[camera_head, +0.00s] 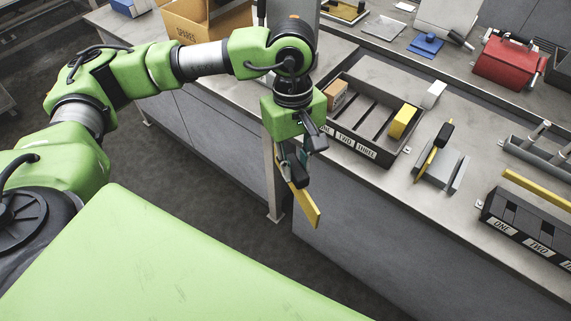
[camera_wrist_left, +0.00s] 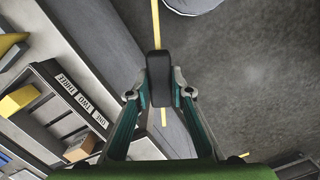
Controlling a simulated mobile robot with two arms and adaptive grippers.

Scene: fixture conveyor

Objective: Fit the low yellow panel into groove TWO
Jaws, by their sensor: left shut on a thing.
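My left gripper (camera_head: 293,165) is shut on the black grip (camera_wrist_left: 158,80) of a thin yellow panel (camera_head: 305,207). It holds the panel in the air in front of the bench, tilted in the head view. In the wrist view the panel (camera_wrist_left: 157,25) shows as a thin yellow strip, partly hidden by the grip. A dark tray (camera_head: 378,158) labelled ONE, TWO, THREE stands on the bench to the right of the gripper. A second dark fixture (camera_head: 516,236) with the same kind of labels is at the right edge, cut off. My right gripper is not in view.
The near tray holds a brown block (camera_head: 336,96) on the left and a yellow block (camera_head: 402,121) on the right. A grey rack (camera_head: 452,172) holds another yellow panel with a black grip. A red toolbox (camera_head: 505,62) stands behind. The bench front edge lies beside the gripper.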

